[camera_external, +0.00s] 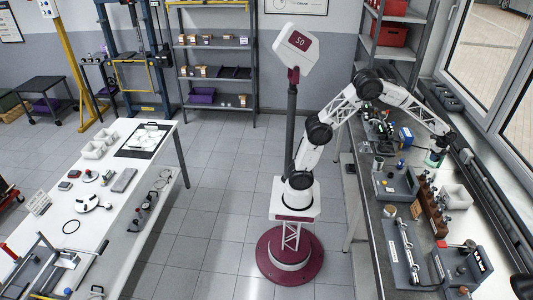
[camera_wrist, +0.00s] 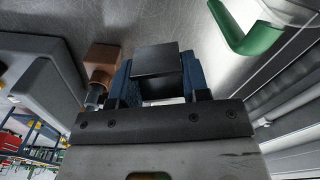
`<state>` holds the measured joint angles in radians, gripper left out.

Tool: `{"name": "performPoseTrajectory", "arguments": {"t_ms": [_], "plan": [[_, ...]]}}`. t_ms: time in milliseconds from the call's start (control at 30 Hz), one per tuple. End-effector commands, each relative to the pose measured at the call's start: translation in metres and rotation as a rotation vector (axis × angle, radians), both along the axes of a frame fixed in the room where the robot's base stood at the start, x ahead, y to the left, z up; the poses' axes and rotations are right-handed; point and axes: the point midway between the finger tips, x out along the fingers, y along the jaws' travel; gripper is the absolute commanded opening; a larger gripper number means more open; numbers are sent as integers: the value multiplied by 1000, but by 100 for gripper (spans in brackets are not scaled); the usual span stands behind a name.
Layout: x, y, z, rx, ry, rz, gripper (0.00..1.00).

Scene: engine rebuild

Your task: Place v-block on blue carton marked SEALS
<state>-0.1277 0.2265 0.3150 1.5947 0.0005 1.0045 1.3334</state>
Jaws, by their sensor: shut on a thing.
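My gripper (camera_external: 440,141) is at the end of my arm, low over the right-hand workbench. In the wrist view its blue fingers (camera_wrist: 157,84) are shut on a dark, squared block (camera_wrist: 156,62), which I take to be the v-block. The block's groove is not clear from this angle. A small blue box (camera_external: 405,137) stands on the bench to the left of the gripper in the external view. It looks like the blue carton, but its lettering is too small to read. The held block cannot be made out in the external view.
A green-rimmed object (camera_wrist: 250,32) lies close to the gripper, and green also shows below it (camera_external: 435,158). A brown block (camera_wrist: 102,62) and a grey housing (camera_wrist: 42,75) are at left in the wrist view. A white bin (camera_external: 457,197) and grey fixture (camera_external: 396,186) crowd the bench.

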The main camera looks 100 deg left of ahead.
Motion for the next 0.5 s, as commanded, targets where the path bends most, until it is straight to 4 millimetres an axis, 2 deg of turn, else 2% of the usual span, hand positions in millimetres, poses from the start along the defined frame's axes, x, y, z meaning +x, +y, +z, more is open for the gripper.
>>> {"name": "performPoseTrajectory", "arguments": {"t_ms": [33,100,500], "plan": [[-6,16,1,0,-1,19,9],[-13,34,2,0,-1,42,9],[-65,134,5,0,0,173,9]]}}
